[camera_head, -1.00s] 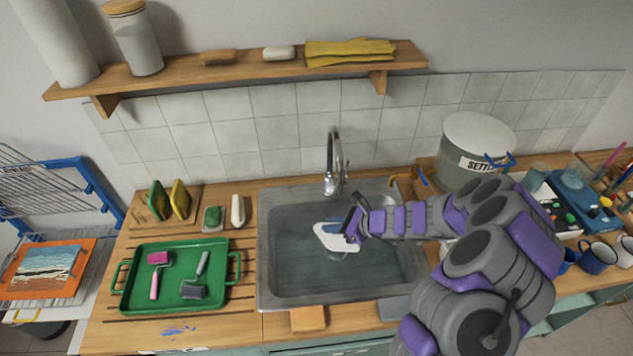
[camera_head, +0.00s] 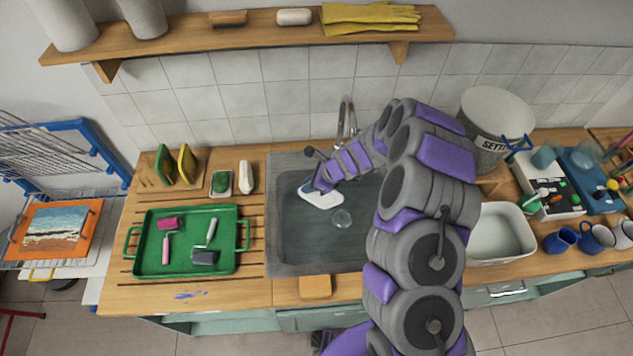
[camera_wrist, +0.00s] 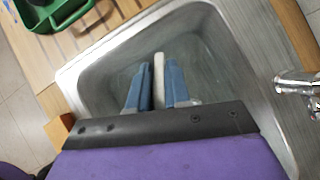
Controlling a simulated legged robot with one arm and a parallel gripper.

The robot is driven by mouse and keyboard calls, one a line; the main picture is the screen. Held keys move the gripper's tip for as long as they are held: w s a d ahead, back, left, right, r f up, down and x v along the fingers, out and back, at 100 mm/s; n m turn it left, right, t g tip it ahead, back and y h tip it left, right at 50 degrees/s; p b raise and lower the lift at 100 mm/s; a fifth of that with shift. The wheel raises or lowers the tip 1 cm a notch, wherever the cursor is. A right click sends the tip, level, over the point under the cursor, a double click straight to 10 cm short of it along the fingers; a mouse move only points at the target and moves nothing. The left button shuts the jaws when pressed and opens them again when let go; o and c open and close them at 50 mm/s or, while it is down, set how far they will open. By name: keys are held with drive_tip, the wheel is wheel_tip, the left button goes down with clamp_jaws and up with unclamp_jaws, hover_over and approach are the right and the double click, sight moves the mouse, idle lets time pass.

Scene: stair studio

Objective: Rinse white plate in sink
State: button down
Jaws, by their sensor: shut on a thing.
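The white plate (camera_head: 322,198) is a flat white piece with blue paint on it, seen in the head view over the left part of the sink. In the wrist view it shows as a thin pale edge (camera_wrist: 158,80) between two blue fingers. My gripper (camera_head: 314,186) is shut on it, and the fingertips also show in the wrist view (camera_wrist: 158,85). The plate is inside the sink's outline; I cannot tell whether it touches water. The grey metal sink (camera_head: 283,255) has a round drain (camera_head: 341,218). The chrome faucet (camera_head: 345,118) stands behind it, partly hidden by my arm.
A green tray (camera_head: 190,273) with paint rollers lies left of the sink. A sponge (camera_head: 315,287) sits at the front edge. A white basin (camera_head: 500,240), mugs (camera_head: 597,237) and a settling bucket (camera_head: 490,120) stand on the right. The shelf (camera_head: 165,48) hangs above.

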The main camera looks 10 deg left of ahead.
sight(309, 200)
drive_tip(key=shift+a+f, duration=0.15)
drive_tip(key=shift+f, duration=0.5)
drive_tip(key=shift+d+f+b, duration=0.2)
drive_tip(key=shift+f+b, duration=0.1)
drive_tip(key=shift+b, duration=0.2)
drive_tip(key=d+f+b, duration=0.1)
drive_tip(key=d, duration=0.1)
drive_tip(key=d+f+b, duration=0.1)
drive_tip(key=shift+d+f, duration=0.2)
drive_tip(key=shift+d, duration=0.2)
drive_tip(key=b+x, duration=0.3)
drive_tip(key=x, duration=0.2)
drive_tip(key=shift+s+a+f, duration=0.1)
drive_tip(key=shift+a+f, duration=0.05)
drive_tip(key=shift+a, duration=0.3)
drive_tip(key=d+f+b, duration=0.2)
drive_tip(key=d, duration=0.1)
drive_tip(key=shift+d+f, duration=0.1)
drive_tip(key=shift+f, duration=0.1)
drive_tip(key=shift+d+f+b, duration=0.1)
drive_tip(key=shift+f+b, duration=0.25)
drive_tip(key=shift+b, duration=0.05)
drive_tip(key=shift+f, duration=0.35)
drive_tip(key=shift+a+f+b, duration=0.25)
drive_tip(key=shift+f+b, duration=0.7)
drive_tip(key=shift+f, duration=0.25)
drive_tip(key=shift+a+f+b, duration=0.25)
drive_tip(key=shift+f+b, duration=0.65)
drive_tip(key=shift+f, duration=0.3)
